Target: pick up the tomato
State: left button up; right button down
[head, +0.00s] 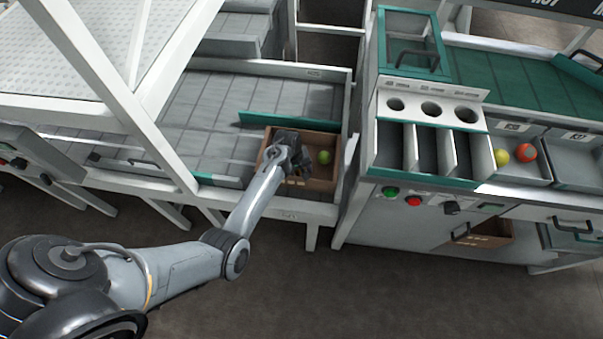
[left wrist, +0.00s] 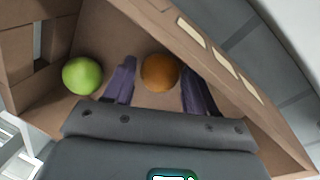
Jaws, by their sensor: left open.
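An orange-brown tomato (left wrist: 160,72) lies in a brown cardboard box (head: 322,183). A green tomato (left wrist: 82,75) lies in the same box, left of the orange one in the left wrist view, and also shows in the head view (head: 324,157). My left gripper (left wrist: 158,82) is open inside or just over the box. Its two dark fingers stand either side of the orange tomato, with gaps visible on both sides. In the head view my gripper (head: 290,160) hides the orange tomato. My right gripper is not in view.
The box stands at the end of a grey conveyor (head: 200,105), by a green guide bar (head: 285,122). Right of it is a white sorting station (head: 375,155) with round holes.

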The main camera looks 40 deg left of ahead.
pick_arm(q)
jog(key=c, duration=0.5)
jog(key=shift+c, duration=0.2)
jog(key=shift+r, duration=0.15)
